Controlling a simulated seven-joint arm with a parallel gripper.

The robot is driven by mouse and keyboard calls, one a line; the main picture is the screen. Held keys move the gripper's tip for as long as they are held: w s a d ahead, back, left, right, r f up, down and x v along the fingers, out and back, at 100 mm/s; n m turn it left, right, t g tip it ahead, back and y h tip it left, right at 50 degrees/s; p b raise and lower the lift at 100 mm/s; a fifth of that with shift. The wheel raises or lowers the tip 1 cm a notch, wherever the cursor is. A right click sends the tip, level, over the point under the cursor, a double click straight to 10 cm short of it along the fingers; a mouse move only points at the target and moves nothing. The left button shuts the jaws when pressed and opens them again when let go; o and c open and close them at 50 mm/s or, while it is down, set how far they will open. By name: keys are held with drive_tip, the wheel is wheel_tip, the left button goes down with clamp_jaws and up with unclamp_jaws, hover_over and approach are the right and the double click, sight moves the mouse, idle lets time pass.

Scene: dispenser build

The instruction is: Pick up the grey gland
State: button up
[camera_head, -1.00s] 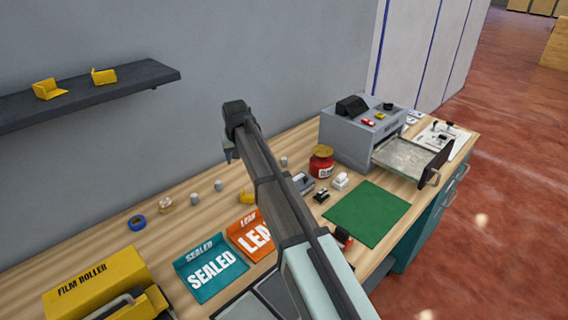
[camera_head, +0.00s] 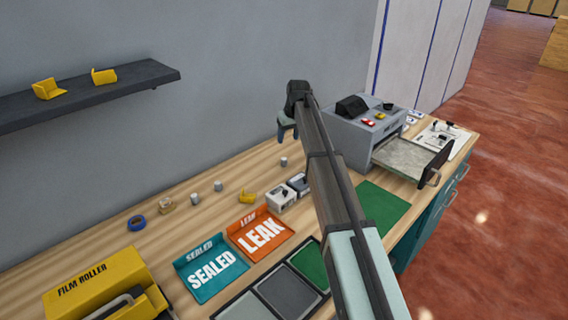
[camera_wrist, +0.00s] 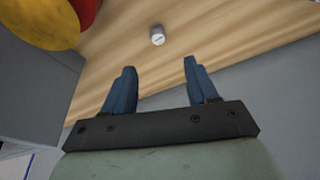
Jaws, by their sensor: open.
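A small grey cylinder (camera_head: 284,161) stands on the wooden bench near the wall. It looks like the grey gland, but similar grey cylinders (camera_head: 218,186) (camera_head: 195,199) stand further left, and I cannot tell them apart for sure. My gripper (camera_head: 287,138) is above the bench, over the right-hand cylinder in the picture. In the wrist view my gripper (camera_wrist: 160,66) has its two blue fingers apart with nothing between them. A grey cylinder (camera_wrist: 157,35) with a pale top stands on the wood just beyond the fingertips, clear of both.
A red jar with a yellow lid (camera_wrist: 48,22) is at the wrist view's upper left. A grey machine (camera_head: 352,138) stands right of my arm. Orange LEAK (camera_head: 259,241) and teal SEALED (camera_head: 207,282) trays lie in front. Bare wood lies around the cylinder.

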drive_tip(key=n, duration=0.2)
approach(284, 158)
drive_tip(key=x, duration=0.4)
drive_tip(key=shift+s+a+f, duration=0.2)
drive_tip(key=shift+s+f, duration=0.1)
drive_tip(key=shift+f, duration=0.15)
drive_tip(key=shift+w+x, duration=0.15)
drive_tip(key=shift+x, duration=1.2)
drive_tip(key=shift+w+x, duration=0.1)
drive_tip(key=shift+x, duration=1.25)
drive_tip(key=shift+d, duration=0.15)
drive_tip(key=shift+r, duration=0.1)
drive_tip(key=shift+c, duration=0.3)
drive_tip(key=c, duration=1)
drive_tip(key=shift+r, duration=0.1)
